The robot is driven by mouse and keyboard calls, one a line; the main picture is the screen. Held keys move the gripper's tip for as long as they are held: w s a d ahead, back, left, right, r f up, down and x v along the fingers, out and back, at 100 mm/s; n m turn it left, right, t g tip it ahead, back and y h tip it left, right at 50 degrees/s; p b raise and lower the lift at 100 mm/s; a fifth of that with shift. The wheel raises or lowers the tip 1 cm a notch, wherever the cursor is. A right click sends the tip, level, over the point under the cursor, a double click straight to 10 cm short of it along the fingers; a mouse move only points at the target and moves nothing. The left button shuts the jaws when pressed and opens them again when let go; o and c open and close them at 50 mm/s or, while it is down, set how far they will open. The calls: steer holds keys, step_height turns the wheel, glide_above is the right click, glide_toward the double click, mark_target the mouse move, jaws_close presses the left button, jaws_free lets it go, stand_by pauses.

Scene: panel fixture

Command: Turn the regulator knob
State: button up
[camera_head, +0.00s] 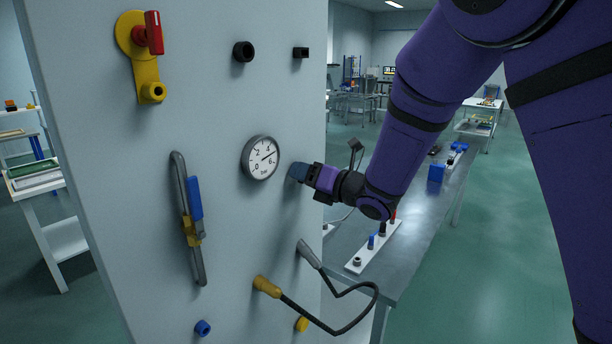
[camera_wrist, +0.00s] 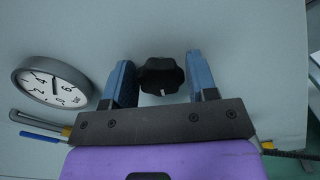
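The regulator knob (camera_wrist: 161,75) is black and lobed, with a small white mark, and sits on the grey panel (camera_head: 225,90). In the wrist view it lies between the two blue fingers of my gripper (camera_wrist: 161,80). The fingers are open, with a gap on each side of the knob. In the head view my gripper (camera_head: 298,172) is at the panel, right of the gauge, and the knob is hidden behind it. The round white pressure gauge (camera_head: 261,158) also shows in the wrist view (camera_wrist: 54,82); its needle points to the upper right in the head view.
A metal bench (camera_head: 410,262) stands right of the panel.

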steer(key=c, duration=0.5)
steer(key=shift+m, duration=0.3)
